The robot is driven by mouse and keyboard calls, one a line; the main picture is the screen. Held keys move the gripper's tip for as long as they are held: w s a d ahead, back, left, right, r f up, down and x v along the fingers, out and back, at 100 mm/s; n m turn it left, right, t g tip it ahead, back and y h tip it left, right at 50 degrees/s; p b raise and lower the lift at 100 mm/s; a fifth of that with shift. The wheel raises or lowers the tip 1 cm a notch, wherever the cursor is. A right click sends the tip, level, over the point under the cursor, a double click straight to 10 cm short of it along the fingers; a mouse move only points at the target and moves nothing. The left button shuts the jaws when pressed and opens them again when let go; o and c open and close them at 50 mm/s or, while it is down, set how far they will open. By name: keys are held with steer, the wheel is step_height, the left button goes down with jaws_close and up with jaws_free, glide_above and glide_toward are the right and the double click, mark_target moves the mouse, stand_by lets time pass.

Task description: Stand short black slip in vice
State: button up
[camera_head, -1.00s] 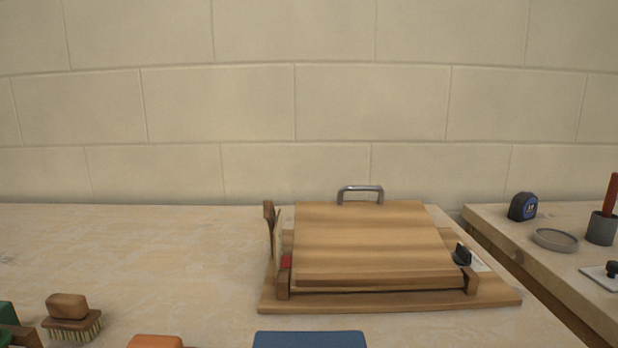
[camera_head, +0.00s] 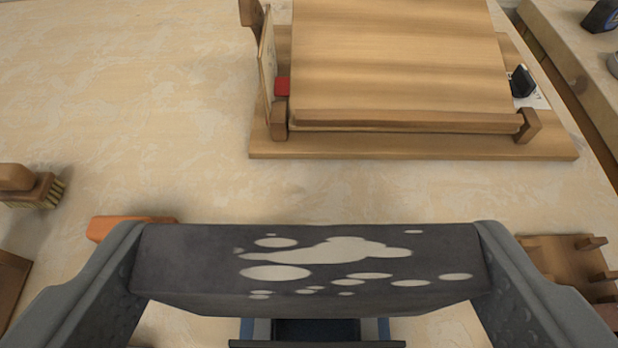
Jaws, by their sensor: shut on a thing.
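My gripper (camera_head: 312,262) is shut on a dark grey-black block with pale blotches, which looks like the short black slip (camera_head: 200,262). The slip lies crosswise between the two fingers, with its long face toward the camera, above the bench. Below it, at the bottom edge, a blue-sided object with a dark middle (camera_head: 372,330) shows in part. It may be the vice; the slip hides much of it, and I cannot tell whether they touch.
A wooden board stand (camera_head: 400,70) with a base fills the back middle. A brush (camera_head: 35,190) lies at the left, an orange item (camera_head: 125,225) behind the left finger. A brown wooden rack (camera_head: 565,265) is at the right. The bench at the upper left is clear.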

mark_target(319, 317)
steer(key=shift+d+f+b, duration=0.2)
steer(key=shift+f+b, duration=0.15)
steer(key=shift+f, duration=1.8)
steer(key=shift+s+f, duration=0.1)
steer(key=shift+f, duration=0.1)
steer(key=shift+f+b, duration=0.55)
steer(key=shift+f, duration=0.4)
steer(key=shift+f, duration=0.2)
steer(key=shift+f+b, duration=0.3)
steer(key=shift+f, duration=0.45)
